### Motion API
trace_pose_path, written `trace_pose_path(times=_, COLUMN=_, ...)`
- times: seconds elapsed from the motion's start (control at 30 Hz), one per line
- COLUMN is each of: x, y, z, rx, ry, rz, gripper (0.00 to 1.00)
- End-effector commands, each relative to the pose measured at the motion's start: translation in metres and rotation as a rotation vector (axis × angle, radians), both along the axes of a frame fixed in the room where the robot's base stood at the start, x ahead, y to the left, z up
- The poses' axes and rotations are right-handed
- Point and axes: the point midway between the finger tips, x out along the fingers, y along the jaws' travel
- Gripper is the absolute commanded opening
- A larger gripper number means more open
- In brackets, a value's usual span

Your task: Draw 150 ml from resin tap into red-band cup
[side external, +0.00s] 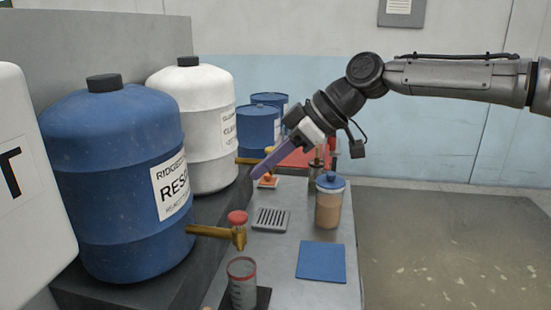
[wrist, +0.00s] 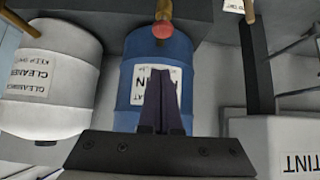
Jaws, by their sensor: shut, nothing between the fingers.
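The resin drum (side external: 110,190) is blue with a white label, on a dark shelf at the left of the side view; it also shows in the wrist view (wrist: 130,75), its label partly hidden by my fingers. Its brass tap (side external: 212,232) has a red knob (side external: 238,217), which also shows in the wrist view (wrist: 162,30). The red-band cup (side external: 242,284) stands upright below the tap outlet on a dark pad; its fill level is unclear. My gripper (side external: 256,175) is shut and empty, its purple fingers above and beyond the knob, apart from it.
A white cleaner drum (side external: 195,140) stands behind the resin drum, and a white tint container (side external: 25,190) is nearest at left. A drain grate (side external: 271,219), a blue cloth (side external: 321,261) and a blue-lidded jar (side external: 328,208) are on the bench. Smaller blue drums (side external: 258,130) stand farther back.

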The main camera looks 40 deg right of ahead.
Motion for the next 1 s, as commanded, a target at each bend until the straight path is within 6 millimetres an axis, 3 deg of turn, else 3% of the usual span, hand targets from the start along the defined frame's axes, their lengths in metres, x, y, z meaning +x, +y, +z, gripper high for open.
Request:
trace_pose_path(times=0.27, x=0.027, y=0.028, z=-0.04, rx=-0.001, ry=0.004, rz=0.002, gripper=0.0)
trace_pose_path(times=0.5, x=0.025, y=0.026, z=-0.07, rx=0.0, ry=0.002, rz=0.0, gripper=0.0)
trace_pose_path(times=1.0, x=0.025, y=0.025, z=-0.077, rx=0.0, ry=0.0, rz=0.001, gripper=0.0)
